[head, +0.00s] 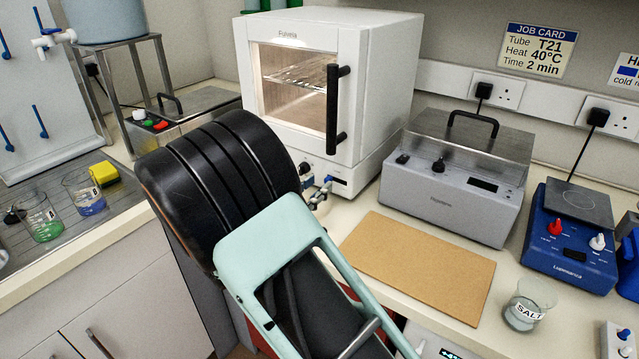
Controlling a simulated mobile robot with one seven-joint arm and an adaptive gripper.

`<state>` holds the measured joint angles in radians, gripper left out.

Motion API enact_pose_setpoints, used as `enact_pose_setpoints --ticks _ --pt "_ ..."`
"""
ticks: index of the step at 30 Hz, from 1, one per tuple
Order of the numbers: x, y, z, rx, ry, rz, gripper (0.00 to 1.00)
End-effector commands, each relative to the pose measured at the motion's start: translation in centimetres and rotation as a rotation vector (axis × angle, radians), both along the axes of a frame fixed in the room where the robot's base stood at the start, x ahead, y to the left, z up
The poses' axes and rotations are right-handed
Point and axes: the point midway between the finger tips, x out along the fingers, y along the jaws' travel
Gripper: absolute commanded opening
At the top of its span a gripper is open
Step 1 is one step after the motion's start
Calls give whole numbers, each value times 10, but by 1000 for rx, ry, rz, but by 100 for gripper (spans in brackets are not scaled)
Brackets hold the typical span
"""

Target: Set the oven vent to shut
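The white oven (385,75) stands at the back of the bench with its glass door (292,90) shut and a black vertical handle (337,110) on the right. A low control strip (345,180) with a small display runs under the door. My arm's large black and pale green links cover the left part of this strip. I cannot make out the vent or its setting. A small metallic piece (318,196) shows in front of the strip, beside my arm; it may be a tip of my gripper, but I cannot be sure. The rest of my gripper is hidden.
A tan board (418,265) lies bare before the oven. A grey lidded bath (450,200) stands to its right, then a blue hotplate (570,260). A salt beaker (524,307) is near the front edge. Beakers (85,193) and a yellow sponge (104,173) are at left.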

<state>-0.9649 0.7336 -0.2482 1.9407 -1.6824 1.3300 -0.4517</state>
Motion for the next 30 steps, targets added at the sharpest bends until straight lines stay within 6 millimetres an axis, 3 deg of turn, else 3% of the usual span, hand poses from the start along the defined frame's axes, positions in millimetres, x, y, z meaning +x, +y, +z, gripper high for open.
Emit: enact_pose_setpoints --ticks 6,13,30 --pt "-41 28 0 0 0 4 28" --pt "-71 48 1 2 -1 3 28" --pt "-80 54 0 1 -1 1 28"
